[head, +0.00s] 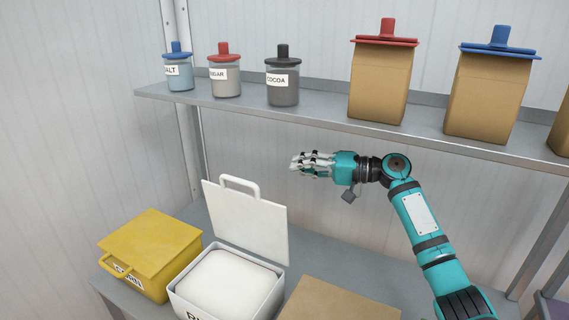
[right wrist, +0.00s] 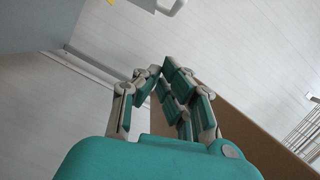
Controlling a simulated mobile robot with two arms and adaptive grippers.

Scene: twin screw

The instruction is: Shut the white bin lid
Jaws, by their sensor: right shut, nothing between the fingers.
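The white bin (head: 193,304) stands on the lower shelf, filled with white contents (head: 228,282). Its lid (head: 245,222) is open and stands nearly upright at the back edge, with a loop handle (head: 240,184) on its top edge. My right gripper (head: 296,163) is in the air to the right of and above the lid, apart from it, pointing left. In the right wrist view its fingers (right wrist: 165,75) are closed together with nothing between them. A pale piece at the top of that view may be the lid handle. My left gripper is not in view.
A yellow bin (head: 155,240) with its lid shut is left of the white bin. A brown surface (head: 335,302) lies right of it. Above, the upper shelf (head: 320,122) holds three jars (head: 225,80) and brown bags (head: 380,80). The space between lid and upper shelf is free.

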